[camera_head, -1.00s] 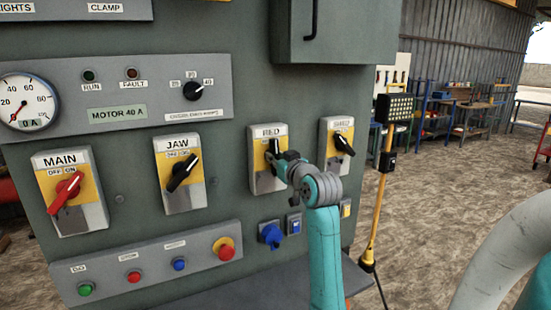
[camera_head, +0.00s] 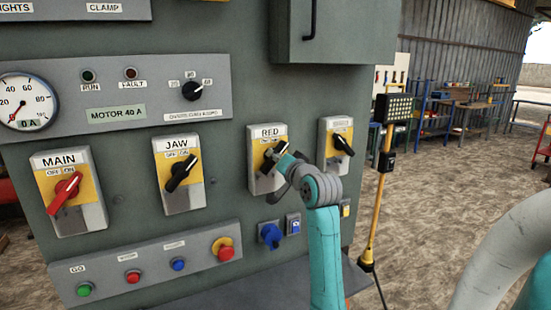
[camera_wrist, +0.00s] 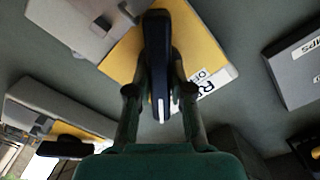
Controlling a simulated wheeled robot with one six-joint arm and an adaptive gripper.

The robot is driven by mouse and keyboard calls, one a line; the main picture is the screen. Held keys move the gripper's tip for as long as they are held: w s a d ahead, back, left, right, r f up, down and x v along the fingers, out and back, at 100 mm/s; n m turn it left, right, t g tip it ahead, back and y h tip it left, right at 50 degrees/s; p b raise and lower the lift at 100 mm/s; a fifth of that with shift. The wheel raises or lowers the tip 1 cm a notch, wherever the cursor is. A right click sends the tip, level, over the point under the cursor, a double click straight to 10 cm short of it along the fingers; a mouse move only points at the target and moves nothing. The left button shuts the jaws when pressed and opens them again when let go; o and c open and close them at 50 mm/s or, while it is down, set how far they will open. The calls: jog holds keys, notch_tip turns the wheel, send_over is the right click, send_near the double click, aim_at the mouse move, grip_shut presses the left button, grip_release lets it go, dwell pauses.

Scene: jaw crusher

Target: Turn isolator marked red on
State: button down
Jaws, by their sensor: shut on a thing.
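The isolator marked RED (camera_head: 256,180) is a grey box with a yellow plate and a black handle, on the green panel right of JAW. In the wrist view its yellow plate (camera_wrist: 205,55) and part of its label show. My gripper (camera_head: 276,160) is at its handle. In the wrist view my gripper (camera_wrist: 157,95) has its two fingers shut on the black handle (camera_wrist: 157,50), one on each side. In the head view the handle is tilted toward the upper right, like the JAW handle. The gripper partly hides the handle and the ON/OFF marks.
The MAIN isolator (camera_head: 73,192) with a red handle and the JAW isolator (camera_head: 184,178) are to the left. Another isolator (camera_head: 340,140) is close on the right. Buttons and a blue socket (camera_head: 270,236) sit below. A yellow post (camera_head: 381,205) stands right of the panel.

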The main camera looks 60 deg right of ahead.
jog(key=shift+r+m, duration=0.1)
jog(key=shift+m, duration=0.3)
jog(key=c, duration=1)
grip_release()
jog(key=shift+c, duration=0.2)
jog(key=shift+s, duration=0.1)
jog(key=v, duration=1.2)
